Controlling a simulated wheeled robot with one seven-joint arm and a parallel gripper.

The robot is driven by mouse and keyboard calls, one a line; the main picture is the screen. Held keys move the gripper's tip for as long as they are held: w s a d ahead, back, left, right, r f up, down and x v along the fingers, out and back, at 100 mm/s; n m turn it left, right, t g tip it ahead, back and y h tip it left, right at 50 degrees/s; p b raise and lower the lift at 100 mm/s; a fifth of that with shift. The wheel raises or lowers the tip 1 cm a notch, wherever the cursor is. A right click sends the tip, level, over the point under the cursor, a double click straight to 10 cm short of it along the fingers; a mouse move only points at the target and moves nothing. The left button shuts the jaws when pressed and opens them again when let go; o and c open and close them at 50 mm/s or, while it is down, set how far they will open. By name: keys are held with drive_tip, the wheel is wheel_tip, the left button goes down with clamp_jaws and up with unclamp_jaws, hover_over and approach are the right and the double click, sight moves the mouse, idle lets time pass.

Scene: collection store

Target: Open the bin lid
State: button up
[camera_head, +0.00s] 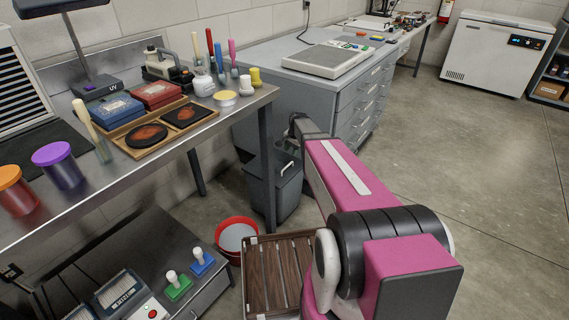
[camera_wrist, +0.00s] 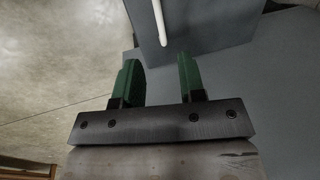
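The dark grey bin (camera_head: 274,190) stands on the floor between the steel table and the grey drawer cabinet. Its top is partly hidden behind my arm; a thin pale bar (camera_head: 287,166) shows near its upper edge. The lid's state is hard to tell. My arm reaches toward the bin, and its far end is beside the cabinet, above the bin. In the wrist view, the two green fingers of my gripper (camera_wrist: 161,80) are apart with nothing between them. Ahead of them is a dark grey panel with a pale bar handle (camera_wrist: 160,22), not touched by the fingers.
The steel table (camera_head: 215,125) at left holds jars, boxes and tools. A red bucket (camera_head: 237,222) and a brown slatted crate (camera_head: 249,285) are on the floor near my arm. The drawer cabinet (camera_head: 300,90) stands close behind the bin. The floor at right is clear.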

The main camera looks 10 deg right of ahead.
sight(288, 166)
drive_tip(key=f, duration=0.3)
drive_tip(key=w+a+f, duration=0.1)
drive_tip(key=f, duration=0.6)
drive_tip(key=shift+w+a, duration=0.2)
clamp_jaws()
